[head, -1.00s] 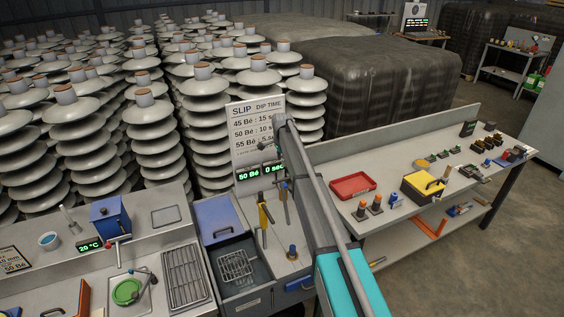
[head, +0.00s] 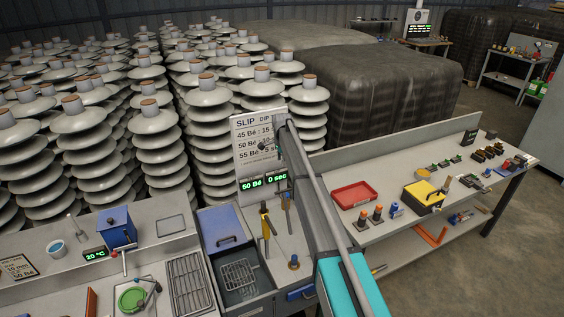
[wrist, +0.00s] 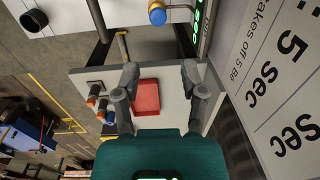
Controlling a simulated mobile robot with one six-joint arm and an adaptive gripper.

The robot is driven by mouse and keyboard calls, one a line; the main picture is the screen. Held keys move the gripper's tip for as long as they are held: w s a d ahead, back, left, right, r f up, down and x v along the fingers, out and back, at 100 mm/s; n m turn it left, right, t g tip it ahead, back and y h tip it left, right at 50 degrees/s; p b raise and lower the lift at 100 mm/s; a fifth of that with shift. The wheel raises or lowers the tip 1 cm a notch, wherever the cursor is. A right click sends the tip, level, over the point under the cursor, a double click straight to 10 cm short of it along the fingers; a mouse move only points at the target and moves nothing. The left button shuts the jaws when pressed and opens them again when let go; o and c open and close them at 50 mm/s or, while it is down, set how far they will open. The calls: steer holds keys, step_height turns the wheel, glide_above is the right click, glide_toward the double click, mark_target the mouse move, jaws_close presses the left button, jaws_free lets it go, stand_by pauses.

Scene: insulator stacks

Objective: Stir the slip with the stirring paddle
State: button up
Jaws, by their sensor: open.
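The slip basin (head: 258,290) is dark grey, with a wire basket (head: 240,276) in it and a blue lid (head: 222,226) behind. Two upright tools stand right of it against the panel: one yellow-handled (head: 265,224), one with a blue part (head: 287,200). I cannot tell for sure which is the stirring paddle. My arm reaches up in front of the slip sign (head: 254,140); its end is mostly hidden in the head view. In the wrist view my gripper (wrist: 160,76) is open and empty, fingers apart. A blue-capped, yellow-collared piece (wrist: 157,14) lies ahead of the fingers.
The sign (wrist: 285,90) stands close at the right of the wrist view. A red tray (head: 354,195), a yellow box (head: 423,195) and small parts lie on the right bench. Stacked insulators (head: 160,150) fill the back left. A blue box (head: 117,228) stands on the left bench.

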steer(key=shift+w+a+r+p, duration=0.2)
steer(key=shift+w+r+p, duration=0.35)
steer(key=shift+r+p, duration=0.3)
steer(key=shift+w+a+r+p, duration=0.2)
steer(key=shift+w+r+p, duration=0.3)
steer(key=shift+r+p, duration=0.35)
stand_by(0.4)
steer(key=s+d+f+n+b, duration=0.3)
steer(key=s+d+n, duration=0.1)
steer(key=s, duration=1.3)
steer(key=s+d+f+n+b, duration=0.4)
steer(key=s+d+n, duration=0.1)
steer(key=s, duration=1.3)
steer(key=s+d+f+n+b, duration=0.3)
steer(key=s+d, duration=0.3)
steer(key=s, duration=1.1)
steer(key=shift+s+d+f+n+g+b, duration=0.15)
steer(key=shift+s+f+n+g+b, duration=0.25)
steer(key=shift+n, duration=0.3)
steer(key=shift+w+r, duration=0.1)
steer(key=shift+w, duration=0.05)
